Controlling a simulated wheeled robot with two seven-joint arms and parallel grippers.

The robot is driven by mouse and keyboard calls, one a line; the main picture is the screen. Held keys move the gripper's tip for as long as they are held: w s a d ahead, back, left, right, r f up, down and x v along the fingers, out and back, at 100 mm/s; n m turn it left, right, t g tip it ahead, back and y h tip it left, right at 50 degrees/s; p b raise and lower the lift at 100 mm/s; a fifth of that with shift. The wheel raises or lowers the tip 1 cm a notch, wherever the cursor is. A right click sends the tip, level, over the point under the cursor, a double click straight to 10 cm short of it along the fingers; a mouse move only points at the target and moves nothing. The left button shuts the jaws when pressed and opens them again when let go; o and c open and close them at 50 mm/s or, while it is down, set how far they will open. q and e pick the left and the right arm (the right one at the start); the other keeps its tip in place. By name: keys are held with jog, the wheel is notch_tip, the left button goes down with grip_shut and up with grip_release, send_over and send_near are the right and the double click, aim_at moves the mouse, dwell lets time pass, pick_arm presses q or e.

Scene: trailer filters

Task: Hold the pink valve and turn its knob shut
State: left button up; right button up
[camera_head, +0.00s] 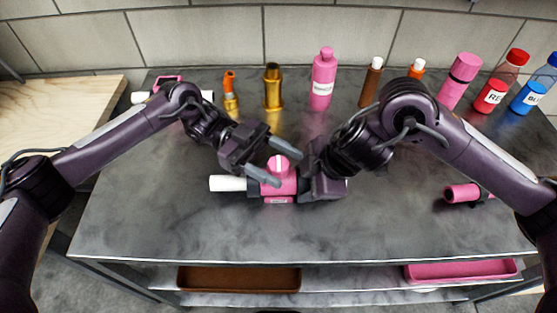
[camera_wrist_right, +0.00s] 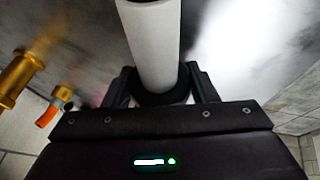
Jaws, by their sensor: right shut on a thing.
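The pink valve (camera_head: 283,188) lies on the grey metal table in the head view, with a white pipe (camera_head: 227,184) on its left. Its pink round knob (camera_head: 279,164) with a white stripe faces up. My right gripper (camera_head: 309,184) is shut on the valve at its right end. In the right wrist view the fingers (camera_wrist_right: 160,90) flank a white pipe (camera_wrist_right: 158,45) with a black collar; the pink body is mostly hidden. Contact with the knob cannot be told.
Along the back stand brass parts (camera_head: 272,88), a pink bottle (camera_head: 323,80), a brown bottle (camera_head: 371,82), and red (camera_head: 491,95) and blue bottles (camera_head: 529,96). A pink cylinder (camera_head: 462,193) lies at right. Brown (camera_head: 239,279) and pink trays (camera_head: 461,271) sit below. The front tabletop is clear.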

pick_arm(q)
jog(key=v, duration=1.2)
dwell(0.3)
pick_arm(e)
jog(key=o, duration=1.3)
jog(key=shift+c, duration=0.2)
pick_arm(q)
jog(key=shift+s+f, duration=0.15)
pick_arm(e)
jog(key=v, duration=1.2)
